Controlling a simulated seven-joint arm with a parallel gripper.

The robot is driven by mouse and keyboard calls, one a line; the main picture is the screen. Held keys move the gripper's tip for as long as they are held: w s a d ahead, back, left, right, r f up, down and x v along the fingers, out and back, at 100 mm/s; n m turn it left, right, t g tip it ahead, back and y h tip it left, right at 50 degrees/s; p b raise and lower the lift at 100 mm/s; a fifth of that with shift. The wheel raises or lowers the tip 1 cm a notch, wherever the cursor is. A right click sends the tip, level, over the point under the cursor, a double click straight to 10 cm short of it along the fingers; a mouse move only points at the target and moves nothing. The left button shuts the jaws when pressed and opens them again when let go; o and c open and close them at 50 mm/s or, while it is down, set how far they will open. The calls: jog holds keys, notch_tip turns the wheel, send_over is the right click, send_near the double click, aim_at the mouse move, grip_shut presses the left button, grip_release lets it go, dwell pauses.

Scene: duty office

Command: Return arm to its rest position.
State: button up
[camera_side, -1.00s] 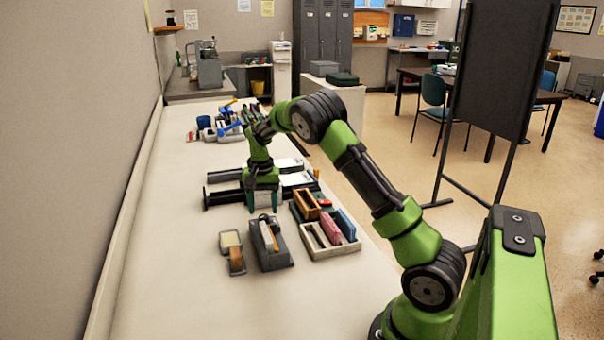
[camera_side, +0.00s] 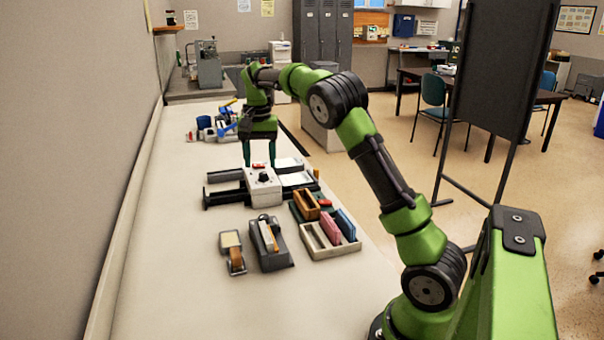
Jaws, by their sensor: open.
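My gripper (camera_side: 259,160) points down with its two dark green fingers spread apart and nothing between them. It hangs above and slightly behind a small white box with a dial and a red spot on top (camera_side: 263,187). The fingertips look clear of the box, though the exact gap is hard to judge. The box stands upright at a dark frame with rails (camera_side: 226,196) on the pale counter (camera_side: 170,270).
In front stand a tape dispenser (camera_side: 232,250), a grey holder (camera_side: 281,260) and a tray (camera_side: 322,250) with pink and blue items. Blue and white objects (camera_side: 207,128) stand farther back. A wall (camera_side: 80,120) bounds the left; the counter's near left is free.

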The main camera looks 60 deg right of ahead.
jog(key=s+a+r+n+t+y, duration=0.2)
jog(key=s+a+n+t, duration=0.5)
jog(key=s+a, duration=1.5)
jog(key=shift+s+a+r+n, duration=0.2)
jog(key=shift+a+r+n, duration=0.5)
jog(key=shift+a, duration=0.25)
